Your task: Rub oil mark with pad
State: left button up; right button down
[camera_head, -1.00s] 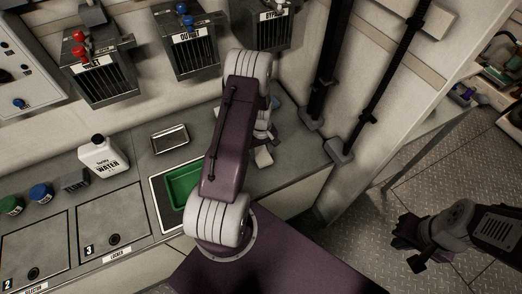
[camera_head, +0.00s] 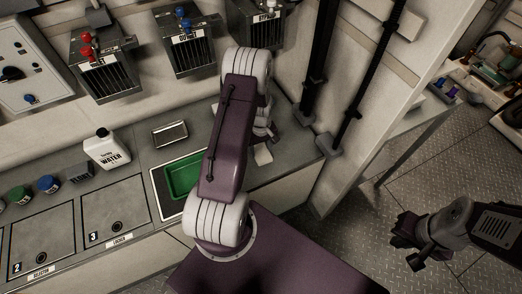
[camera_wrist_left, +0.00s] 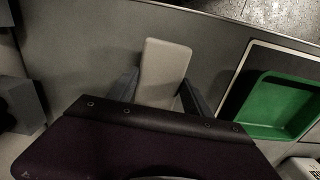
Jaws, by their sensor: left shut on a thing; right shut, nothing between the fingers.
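My left gripper (camera_wrist_left: 161,92) is shut on a pale beige pad (camera_wrist_left: 164,65), which sticks out between its two dark fingers in the left wrist view. In the head view the pad (camera_head: 263,156) shows just right of my left arm, over the grey counter, with the gripper largely hidden by the arm. I cannot tell whether the pad touches the counter. No oil mark can be made out in either view. My right gripper (camera_head: 407,244) is shut and empty at the right, over the metal floor.
A green tray (camera_head: 183,180) is set in the counter left of my left arm; it also shows in the left wrist view (camera_wrist_left: 278,105). A white water jug (camera_head: 107,149), a small metal dish (camera_head: 170,134) and blue and green caps stand further left. Dark vertical pipes (camera_head: 318,60) rise at right.

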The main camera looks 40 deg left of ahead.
pick_arm(q)
notch_tip(320, 180, up, 2)
jog(key=shift+r+p, duration=0.1)
jog(key=shift+p, duration=0.5)
jog(key=shift+r+p, duration=0.7)
jog(key=shift+r, duration=0.1)
